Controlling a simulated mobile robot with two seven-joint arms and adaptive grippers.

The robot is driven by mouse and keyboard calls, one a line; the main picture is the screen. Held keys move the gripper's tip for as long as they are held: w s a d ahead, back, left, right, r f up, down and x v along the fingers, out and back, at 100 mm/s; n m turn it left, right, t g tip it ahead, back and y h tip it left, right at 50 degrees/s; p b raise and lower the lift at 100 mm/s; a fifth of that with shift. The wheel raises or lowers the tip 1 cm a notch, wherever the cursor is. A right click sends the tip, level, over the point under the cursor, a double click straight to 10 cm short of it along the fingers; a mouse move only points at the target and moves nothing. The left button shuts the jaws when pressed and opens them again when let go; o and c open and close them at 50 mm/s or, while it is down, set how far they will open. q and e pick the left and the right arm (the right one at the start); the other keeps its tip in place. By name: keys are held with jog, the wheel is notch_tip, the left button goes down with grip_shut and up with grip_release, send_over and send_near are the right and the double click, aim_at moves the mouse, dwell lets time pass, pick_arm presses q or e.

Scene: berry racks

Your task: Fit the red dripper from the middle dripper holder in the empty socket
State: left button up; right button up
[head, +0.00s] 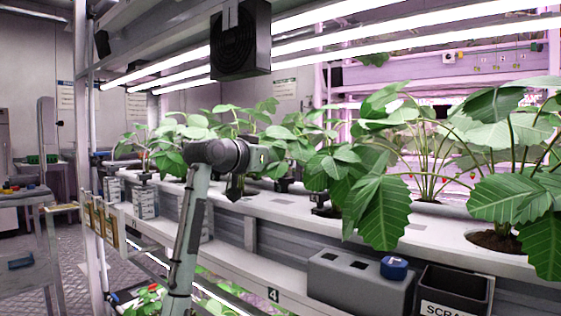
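No red dripper can be made out. A grey block with dark square openings (345,283) sits on the front ledge at the lower right. A blue round cap (394,267) sits on its right end. I cannot tell whether this block is a dripper holder. One arm of mine rises from the bottom, left of centre. Its dark end, seemingly my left gripper (236,188), is in front of the plant row, left of and above the grey block. Its fingers are too dark and small to read. My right gripper is not in view.
A dark bin marked SCRAP (455,283) stands right of the grey block. Leafy plants grow along the white gutter (430,238), with large leaves overhanging it. A dark fan box (240,42) hangs above. The floor (75,262) at left shows some free room.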

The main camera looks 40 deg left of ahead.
pick_arm(q)
jog(key=shift+f, duration=0.5)
dwell(0.9)
jog(key=o, duration=0.8)
jog(key=shift+o, duration=0.7)
jog(key=o, duration=0.3)
